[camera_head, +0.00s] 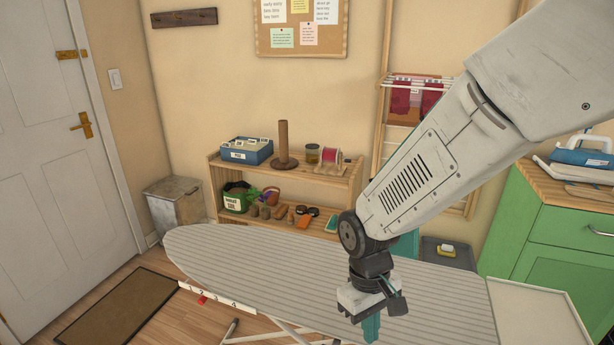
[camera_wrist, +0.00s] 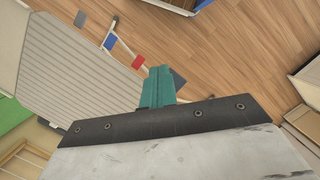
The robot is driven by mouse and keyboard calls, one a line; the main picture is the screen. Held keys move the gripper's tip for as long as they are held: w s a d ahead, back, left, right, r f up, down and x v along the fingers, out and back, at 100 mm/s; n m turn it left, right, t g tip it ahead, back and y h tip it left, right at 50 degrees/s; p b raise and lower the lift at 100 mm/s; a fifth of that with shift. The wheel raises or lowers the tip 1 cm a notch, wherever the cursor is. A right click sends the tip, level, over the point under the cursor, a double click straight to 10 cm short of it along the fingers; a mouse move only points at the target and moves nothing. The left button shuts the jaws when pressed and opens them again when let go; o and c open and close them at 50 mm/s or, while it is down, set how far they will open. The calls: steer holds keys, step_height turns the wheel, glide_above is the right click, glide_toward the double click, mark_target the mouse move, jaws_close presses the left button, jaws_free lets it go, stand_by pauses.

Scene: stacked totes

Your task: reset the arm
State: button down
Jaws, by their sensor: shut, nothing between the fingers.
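My arm reaches in from the upper right in the head view, and my gripper (camera_head: 371,328) hangs at its end with teal fingers pointing down over the ironing board (camera_head: 260,265). In the wrist view my gripper (camera_wrist: 159,72) shows its teal fingers together, with nothing between them. The ironing board (camera_wrist: 75,75) lies to the left there, with wooden floor beyond the fingertips. My arm hides part of the board and the wall behind.
A wooden shelf (camera_head: 215,178) with a blue file box (camera_head: 247,151) and small goods stands at the wall. A green cabinet (camera_head: 560,262) with an iron (camera_head: 585,152) on top is at right. A lidded bin (camera_head: 174,208) and doormat (camera_head: 118,310) are at left. The board's visible top is bare.

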steer(key=s+d+r+m+t, duration=0.2)
steer(key=s+d+r, duration=0.4)
steer(key=r, duration=0.3)
steer(key=s+d+r+m+t+y, duration=0.1)
steer(key=s+d+r+m, duration=0.3)
steer(key=s+d+r, duration=0.3)
step_height(320, 180, up, 3)
steer(key=shift+d+r+t, duration=0.2)
steer(key=shift+d+t, duration=0.2)
steer(key=shift+d, duration=0.5)
stand_by(2.5)
